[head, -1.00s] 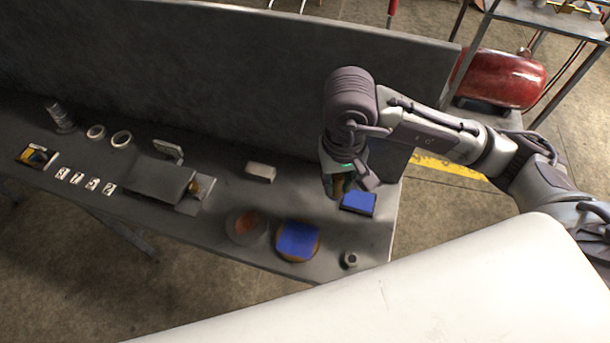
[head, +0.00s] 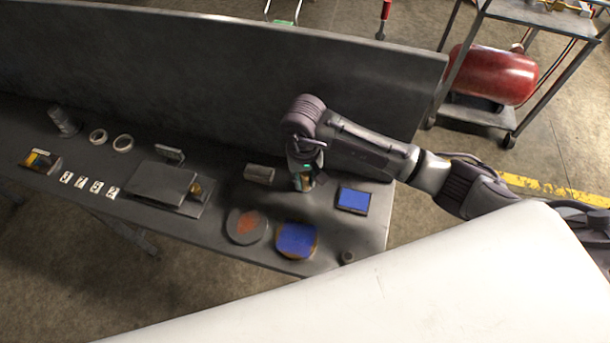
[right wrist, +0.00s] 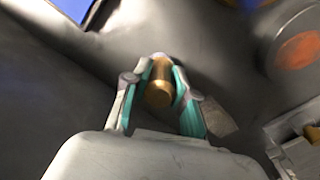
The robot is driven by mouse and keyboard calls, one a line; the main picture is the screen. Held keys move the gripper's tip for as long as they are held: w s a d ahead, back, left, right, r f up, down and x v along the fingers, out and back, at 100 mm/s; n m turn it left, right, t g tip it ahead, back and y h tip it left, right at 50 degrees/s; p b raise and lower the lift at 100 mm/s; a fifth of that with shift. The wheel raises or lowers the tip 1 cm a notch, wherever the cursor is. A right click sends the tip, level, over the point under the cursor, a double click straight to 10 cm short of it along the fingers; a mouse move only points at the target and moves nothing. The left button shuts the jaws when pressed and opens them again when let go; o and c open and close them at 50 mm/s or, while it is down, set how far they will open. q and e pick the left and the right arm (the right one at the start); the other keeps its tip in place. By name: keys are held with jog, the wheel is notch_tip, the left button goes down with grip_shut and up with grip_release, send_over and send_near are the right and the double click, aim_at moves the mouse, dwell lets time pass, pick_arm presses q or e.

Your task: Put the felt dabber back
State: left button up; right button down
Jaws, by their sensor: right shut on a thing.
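My right gripper (head: 303,183) is over the right part of the grey bench, between a grey block and a blue rectangular pad (head: 353,199). In the right wrist view, its teal-lined fingers (right wrist: 163,88) are shut on a brass-coloured cylinder (right wrist: 159,82), which looks like the felt dabber. The cylinder's far end is partly hidden, and I cannot tell whether it touches the bench. A round tin with an orange-red patch (head: 245,226) and a round tin with a blue top (head: 297,240) sit near the front edge. My left gripper is out of view.
The grey block (head: 259,173) lies left of the gripper. A small round cup (head: 347,257) stands near the front right corner. A flat metal fixture (head: 165,187), number tiles (head: 90,184) and rings (head: 122,143) lie left. A tall back panel (head: 230,90) bounds the bench.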

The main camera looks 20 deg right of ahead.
aim_at(304, 175)
jog(key=shift+f+b, duration=0.25)
jog(key=shift+b, duration=0.05)
jog(key=c, duration=0.9)
grip_release()
jog(key=shift+r, duration=0.1)
jog(key=shift+c, duration=0.2)
jog(key=shift+r+p, duration=0.15)
jog(key=shift+p, duration=0.15)
jog(key=shift+r, duration=0.2)
notch_tip(304, 175, up, 11)
jog(key=b, duration=0.2)
jog(key=shift+a+f+b, duration=0.1)
jog(key=shift+f+b, duration=0.1)
jog(key=shift+b, duration=0.2)
jog(key=shift+r, duration=0.5)
